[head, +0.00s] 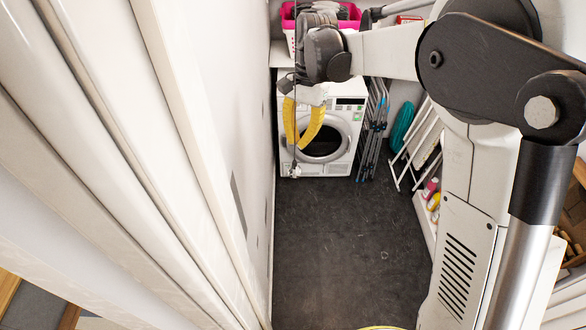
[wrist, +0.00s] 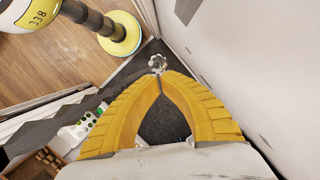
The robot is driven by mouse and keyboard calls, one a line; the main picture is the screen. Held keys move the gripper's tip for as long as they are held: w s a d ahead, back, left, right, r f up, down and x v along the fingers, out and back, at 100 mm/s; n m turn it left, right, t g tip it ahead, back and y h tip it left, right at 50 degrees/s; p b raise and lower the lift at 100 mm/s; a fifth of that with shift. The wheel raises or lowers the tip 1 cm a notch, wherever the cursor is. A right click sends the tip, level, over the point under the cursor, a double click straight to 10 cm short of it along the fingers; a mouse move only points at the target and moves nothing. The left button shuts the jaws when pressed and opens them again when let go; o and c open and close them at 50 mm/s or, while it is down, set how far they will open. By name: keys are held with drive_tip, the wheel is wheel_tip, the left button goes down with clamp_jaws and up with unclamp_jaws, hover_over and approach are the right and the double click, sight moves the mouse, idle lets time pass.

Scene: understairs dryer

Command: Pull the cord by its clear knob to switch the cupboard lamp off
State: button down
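The clear knob (head: 294,172) hangs low in front of the dryer on a thin cord (head: 296,70). In the wrist view the knob (wrist: 157,63) shows just past my fingertips. My gripper (head: 299,147) points down with its two yellow fingers bowed, and the knob sits a little below its tips. In the wrist view the fingertips of my gripper (wrist: 161,77) come together. I cannot tell whether the thin cord is between them. The knob itself is outside the fingers. The cupboard lamp is not in view.
A white dryer (head: 340,112) stands at the back, with a pink-rimmed basket (head: 288,24) above it. Folded racks (head: 373,130) lean to its right. A white wall (head: 225,110) is close on the left. The dark floor (head: 340,240) is clear.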

sight(296, 164)
drive_tip(key=shift+s, duration=0.1)
drive_tip(key=shift+b+x, duration=1.8)
drive_tip(key=shift+x, duration=1.65)
drive_tip(key=shift+f, duration=0.1)
